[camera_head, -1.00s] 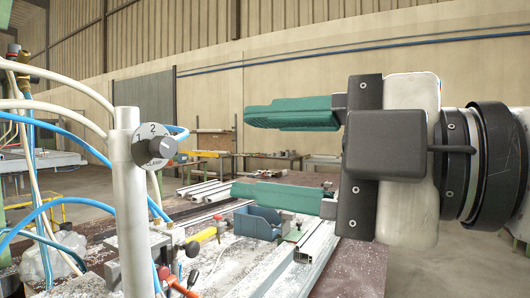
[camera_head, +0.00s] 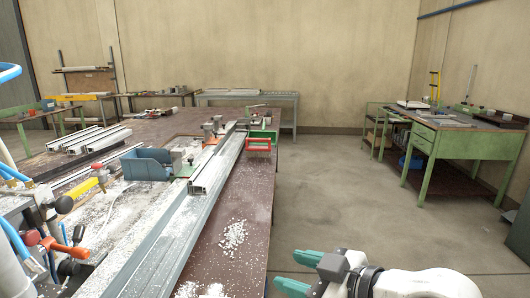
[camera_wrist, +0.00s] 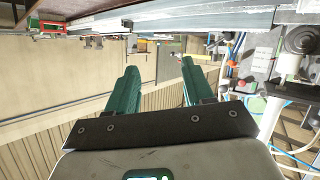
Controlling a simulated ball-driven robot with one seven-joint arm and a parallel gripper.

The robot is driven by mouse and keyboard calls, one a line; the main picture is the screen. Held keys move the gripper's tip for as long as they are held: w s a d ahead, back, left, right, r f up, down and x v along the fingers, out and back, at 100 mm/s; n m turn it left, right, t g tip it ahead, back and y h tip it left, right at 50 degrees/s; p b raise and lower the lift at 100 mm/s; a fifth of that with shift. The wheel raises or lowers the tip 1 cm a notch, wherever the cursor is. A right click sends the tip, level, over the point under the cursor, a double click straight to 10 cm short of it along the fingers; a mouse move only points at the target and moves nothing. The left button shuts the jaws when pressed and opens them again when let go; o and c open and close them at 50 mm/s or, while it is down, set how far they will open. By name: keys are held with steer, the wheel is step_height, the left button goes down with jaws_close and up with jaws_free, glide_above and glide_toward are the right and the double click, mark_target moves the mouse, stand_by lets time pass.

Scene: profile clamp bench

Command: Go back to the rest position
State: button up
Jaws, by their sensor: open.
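My gripper (camera_head: 290,272), with two green fingers, is low at the bottom right of the head view, beside the bench's right edge and apart from it. Its fingers stand open with nothing between them. The wrist view shows the same open, empty fingers of my gripper (camera_wrist: 158,80), with the room upside down behind them. The workbench (camera_head: 252,200) with its brown top fills the left and middle of the head view. A long metal profile (camera_head: 165,250) runs along it.
A red-framed clamp (camera_head: 259,144) and a blue bin (camera_head: 146,165) are on the bench, with white shavings (camera_head: 232,237) near its right edge. Green tables (camera_head: 440,150) stand at the back right. The concrete floor (camera_head: 330,185) between is clear.

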steer(key=s+d+f+m+g+h, duration=0.25)
steer(key=s+d+f+m, duration=0.2)
steer(key=f, duration=0.55)
steer(key=s+d+f+m+g+h, duration=0.1)
steer(key=s+d+f+m+h, duration=0.2)
steer(key=s+d+f, duration=0.5)
steer(key=s+d+f+m+g+h+p, duration=0.1)
steer(key=s+d+f, duration=0.3)
steer(key=s, duration=0.5)
steer(key=s+d+f+m+g+h, duration=0.3)
steer(key=s+d+f+m+g, duration=0.1)
steer(key=s+f, duration=0.4)
steer(key=shift+s+d+f+h+p, duration=0.35)
steer(key=shift+d+f, duration=0.05)
steer(key=shift+d, duration=0.3)
